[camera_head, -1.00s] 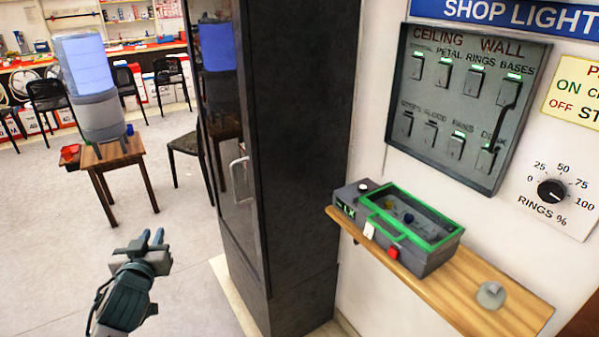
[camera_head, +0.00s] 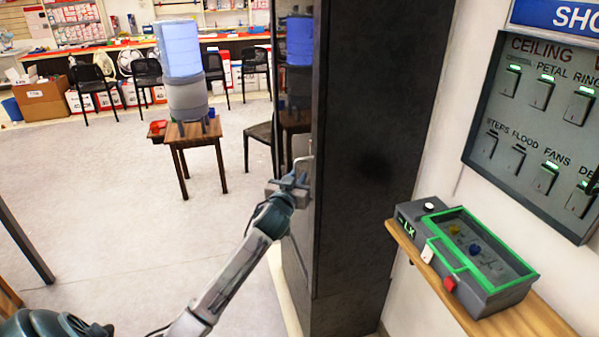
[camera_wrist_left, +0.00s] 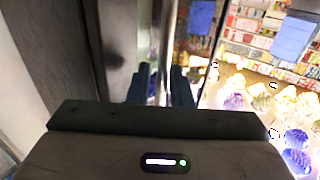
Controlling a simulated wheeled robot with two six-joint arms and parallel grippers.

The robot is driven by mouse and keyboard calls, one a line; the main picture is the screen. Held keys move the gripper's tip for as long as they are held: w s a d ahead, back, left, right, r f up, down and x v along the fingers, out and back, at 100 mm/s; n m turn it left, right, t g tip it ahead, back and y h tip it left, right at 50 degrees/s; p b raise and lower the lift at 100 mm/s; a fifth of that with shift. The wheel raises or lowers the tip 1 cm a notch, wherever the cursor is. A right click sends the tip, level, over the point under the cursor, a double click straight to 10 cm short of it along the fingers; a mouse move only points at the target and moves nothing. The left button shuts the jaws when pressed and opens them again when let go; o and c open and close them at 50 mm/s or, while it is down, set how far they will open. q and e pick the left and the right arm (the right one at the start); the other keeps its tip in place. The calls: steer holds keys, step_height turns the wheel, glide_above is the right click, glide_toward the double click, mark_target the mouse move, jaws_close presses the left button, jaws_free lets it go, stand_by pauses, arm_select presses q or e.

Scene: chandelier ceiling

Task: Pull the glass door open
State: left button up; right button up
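The glass door (camera_head: 297,225) is on the left face of the tall dark cabinet and reflects the room. It looks shut, seen at a steep angle. Its pale metal handle (camera_head: 303,161) stands out from the glass. My left gripper (camera_head: 291,181) is at the handle, with the arm reaching up from the lower left. In the left wrist view, the handle bar (camera_wrist_left: 166,45) runs between the two dark fingers of my left gripper (camera_wrist_left: 161,86). A gap shows between the left finger and the bar, so the fingers look open around it. My right gripper is not in view.
The cabinet's dark side (camera_head: 370,150) stands close on the right. A wooden shelf (camera_head: 520,318) holds a green-rimmed box (camera_head: 470,262). A small table (camera_head: 198,133) with a water jug (camera_head: 181,60) and a chair (camera_head: 259,135) stand beyond the door. Floor to the left is open.

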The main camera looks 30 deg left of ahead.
arm_select(q)
steer(key=shift+x, duration=0.8)
jaws_close()
